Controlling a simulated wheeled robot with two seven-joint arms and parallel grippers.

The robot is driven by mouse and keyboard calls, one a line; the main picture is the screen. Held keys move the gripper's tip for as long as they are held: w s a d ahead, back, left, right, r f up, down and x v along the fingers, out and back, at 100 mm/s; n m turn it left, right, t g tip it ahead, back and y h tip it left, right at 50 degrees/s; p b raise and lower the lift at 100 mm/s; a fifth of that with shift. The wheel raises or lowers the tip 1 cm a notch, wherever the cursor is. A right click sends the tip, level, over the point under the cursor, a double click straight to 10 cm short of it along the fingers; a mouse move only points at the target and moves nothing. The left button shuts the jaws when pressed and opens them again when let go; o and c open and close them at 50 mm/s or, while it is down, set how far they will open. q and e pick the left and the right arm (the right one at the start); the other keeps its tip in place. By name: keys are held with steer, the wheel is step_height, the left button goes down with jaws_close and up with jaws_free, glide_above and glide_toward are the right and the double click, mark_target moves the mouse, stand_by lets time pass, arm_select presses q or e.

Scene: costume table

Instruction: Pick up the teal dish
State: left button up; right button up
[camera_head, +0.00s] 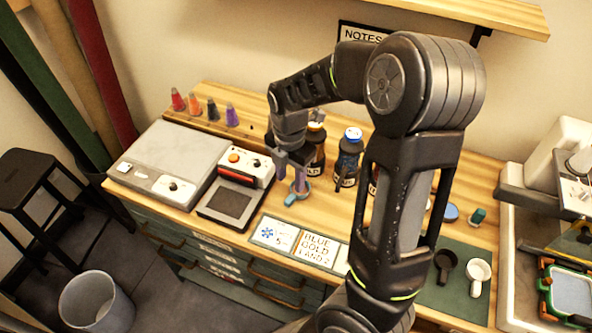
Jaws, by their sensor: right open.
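My left gripper is not in view.
Dark bottles (348,160) stand close behind and right of the gripper. My right arm hides part of the table.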

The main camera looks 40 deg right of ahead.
mark_target(292, 196)
steer(key=shift+w+d+r, duration=0.1)
steer(key=shift+d+r, duration=0.2)
steer(key=shift+a, duration=0.1)
steer(key=shift+f, duration=1.3)
step_height(292, 196, down, 5)
steer(key=shift+f+p, duration=0.1)
steer(key=shift+p, duration=0.55)
steer(key=shift+c, duration=0.3)
